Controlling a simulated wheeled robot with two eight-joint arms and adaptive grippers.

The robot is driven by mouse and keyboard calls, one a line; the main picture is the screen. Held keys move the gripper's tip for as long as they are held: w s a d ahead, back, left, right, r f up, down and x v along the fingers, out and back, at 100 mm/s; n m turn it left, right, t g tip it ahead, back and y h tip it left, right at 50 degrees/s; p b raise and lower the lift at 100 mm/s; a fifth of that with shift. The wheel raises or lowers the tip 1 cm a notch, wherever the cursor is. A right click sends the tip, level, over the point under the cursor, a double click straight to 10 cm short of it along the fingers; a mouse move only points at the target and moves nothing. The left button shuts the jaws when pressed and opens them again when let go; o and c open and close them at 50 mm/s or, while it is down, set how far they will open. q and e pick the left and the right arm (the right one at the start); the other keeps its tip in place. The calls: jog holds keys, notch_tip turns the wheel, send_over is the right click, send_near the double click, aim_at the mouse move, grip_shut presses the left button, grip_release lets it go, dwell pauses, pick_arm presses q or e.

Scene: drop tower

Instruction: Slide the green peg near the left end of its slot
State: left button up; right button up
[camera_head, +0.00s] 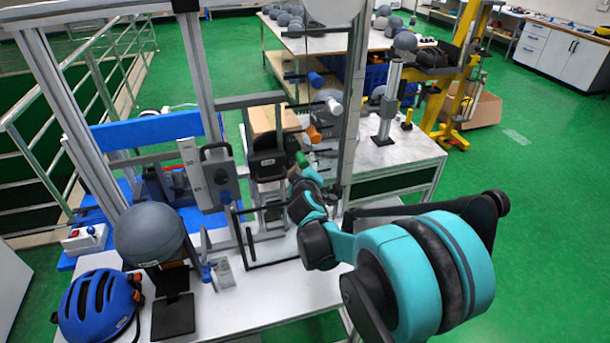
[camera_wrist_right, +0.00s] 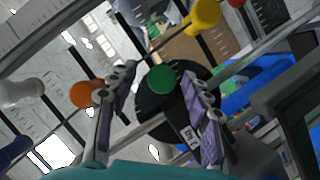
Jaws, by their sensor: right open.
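The green peg (camera_head: 302,159) is a small rounded knob sticking out beside the upright post of the tower. In the right wrist view the green peg (camera_wrist_right: 161,79) shows as a round end between the two fingers of my right gripper (camera_wrist_right: 158,82). The fingers are open, one on each side, with a visible gap to the peg. In the head view my right gripper (camera_head: 304,178) is small and partly hidden, just below the green peg. The slot and the peg's place along it are hard to make out. My left gripper does not show.
An orange peg (camera_head: 313,133) is close above the green one, with a white peg (camera_head: 332,104) and a blue peg (camera_head: 315,79) higher up. A grey helmet form (camera_head: 150,233) and blue helmet (camera_head: 98,305) stand left.

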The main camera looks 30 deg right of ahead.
jog(key=v, duration=0.9)
jog(key=shift+s+a, duration=0.2)
jog(key=shift+s, duration=0.15)
jog(key=shift+r, duration=0.1)
